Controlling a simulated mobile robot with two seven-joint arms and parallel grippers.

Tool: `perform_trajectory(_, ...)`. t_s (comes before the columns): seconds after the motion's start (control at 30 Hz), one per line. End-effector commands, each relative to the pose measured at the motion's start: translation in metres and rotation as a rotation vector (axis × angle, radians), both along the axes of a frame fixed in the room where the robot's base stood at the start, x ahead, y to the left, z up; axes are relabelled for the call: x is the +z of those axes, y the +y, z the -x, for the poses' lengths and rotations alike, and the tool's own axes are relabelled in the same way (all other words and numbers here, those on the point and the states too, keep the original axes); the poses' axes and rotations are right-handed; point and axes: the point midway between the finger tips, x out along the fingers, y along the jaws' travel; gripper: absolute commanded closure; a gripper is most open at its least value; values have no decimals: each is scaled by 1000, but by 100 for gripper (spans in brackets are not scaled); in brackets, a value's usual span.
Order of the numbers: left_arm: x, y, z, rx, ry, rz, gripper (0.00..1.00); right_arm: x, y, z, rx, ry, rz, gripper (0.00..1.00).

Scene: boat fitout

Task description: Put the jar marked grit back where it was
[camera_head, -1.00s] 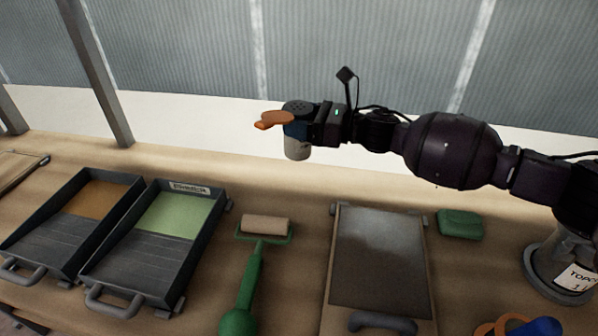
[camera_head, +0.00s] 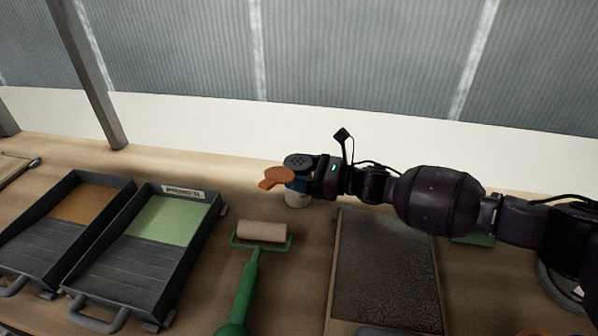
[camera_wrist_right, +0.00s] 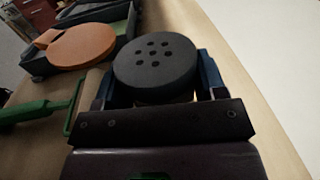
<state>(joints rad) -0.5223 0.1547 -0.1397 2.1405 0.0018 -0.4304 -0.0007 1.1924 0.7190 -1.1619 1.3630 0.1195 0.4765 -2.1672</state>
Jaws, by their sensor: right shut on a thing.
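The jar (camera_head: 297,199) has a pale body and a black lid with several holes, which also shows in the right wrist view (camera_wrist_right: 155,62). My right gripper (camera_head: 302,184) is shut on the jar and holds it upright at the back of the bench, behind the roller. The jar's base is low, at or just above the bench top; I cannot tell if it touches. No marking on the jar is readable. An orange disc with a tab (camera_head: 277,177) is beside the jar's lid, on its left. My left gripper is out of view.
A green-handled roller (camera_head: 262,233) lies in front of the jar. Two trays, one with brown (camera_head: 93,202) and one with green (camera_head: 166,219) contents, stand at left. A dark speckled panel (camera_head: 388,270) lies to the right.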

Motion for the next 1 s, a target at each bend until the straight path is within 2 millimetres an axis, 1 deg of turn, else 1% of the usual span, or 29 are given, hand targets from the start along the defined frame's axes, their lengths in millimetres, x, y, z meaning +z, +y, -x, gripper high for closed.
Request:
perform_trajectory(0.27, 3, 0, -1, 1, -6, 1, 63, 3, 0, 0, 1, -6, -2, 59)
perform_trajectory(0.43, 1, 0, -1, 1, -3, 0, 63, -2, 1, 0, 1, -2, -3, 59)
perform_trajectory(0.47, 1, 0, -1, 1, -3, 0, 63, -3, 0, 0, 0, -1, -1, 34)
perform_trajectory(0.6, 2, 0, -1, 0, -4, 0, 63, -2, 0, 0, 0, -2, 0, 12)
perform_trajectory(0.63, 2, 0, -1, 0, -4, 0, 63, -2, 0, 0, 0, -2, 0, 10)
perform_trajectory(0.87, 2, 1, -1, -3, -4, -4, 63, -2, 0, 0, 0, -3, 0, 10)
perform_trajectory(0.97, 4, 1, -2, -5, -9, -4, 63, 2, 0, 0, 0, -6, 1, 10)
perform_trajectory(1.0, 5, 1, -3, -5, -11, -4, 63, 2, -3, 0, -1, -6, 1, 10)
